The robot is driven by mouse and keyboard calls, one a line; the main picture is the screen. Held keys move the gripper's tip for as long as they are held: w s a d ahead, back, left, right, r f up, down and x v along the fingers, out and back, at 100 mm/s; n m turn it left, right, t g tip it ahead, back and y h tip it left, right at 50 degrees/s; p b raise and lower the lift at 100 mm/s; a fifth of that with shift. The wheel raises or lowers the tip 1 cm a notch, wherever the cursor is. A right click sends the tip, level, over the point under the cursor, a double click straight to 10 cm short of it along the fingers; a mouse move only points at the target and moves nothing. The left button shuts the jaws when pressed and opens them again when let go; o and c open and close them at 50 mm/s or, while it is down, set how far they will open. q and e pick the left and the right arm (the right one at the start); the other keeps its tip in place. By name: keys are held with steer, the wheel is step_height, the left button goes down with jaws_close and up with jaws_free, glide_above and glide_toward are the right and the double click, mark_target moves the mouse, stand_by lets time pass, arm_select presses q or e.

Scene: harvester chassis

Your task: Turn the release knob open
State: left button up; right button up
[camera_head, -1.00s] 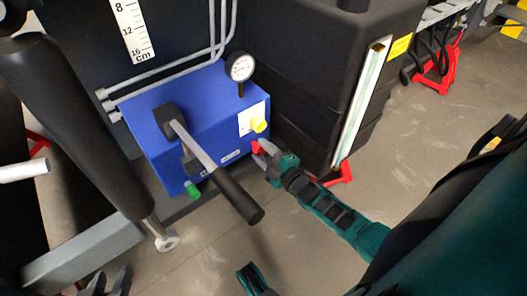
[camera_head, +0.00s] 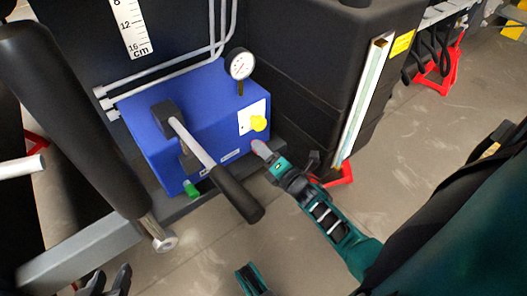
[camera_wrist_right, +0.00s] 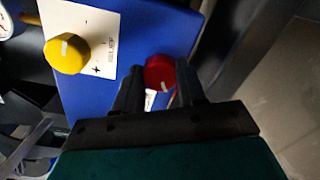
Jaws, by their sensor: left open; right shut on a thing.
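The red knob (camera_wrist_right: 159,72) is on the front face of the blue pump block (camera_head: 158,128), near its lower right corner. In the right wrist view it sits between the two dark fingers of my right gripper (camera_wrist_right: 160,86), which is shut on it. A pale mark shows on the knob's lower right. In the head view my right gripper (camera_head: 262,151) reaches the block from the right and largely hides the knob. My left gripper (camera_head: 107,282) is open and empty at the bottom left edge, well away from the block.
A yellow knob (camera_head: 259,123) on a white plate sits just above and beside the red one. A black-handled lever (camera_head: 238,193) sticks out from the block, left of my right gripper. A gauge (camera_head: 240,64) stands on top. A black tank (camera_head: 300,75) is behind right.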

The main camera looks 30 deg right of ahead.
steer(key=n, duration=1)
steer(key=shift+f, duration=0.1)
steer(key=shift+n, duration=0.4)
steer(key=o, duration=1.1)
steer(key=shift+c, duration=0.2)
steer(key=shift+s, duration=0.15)
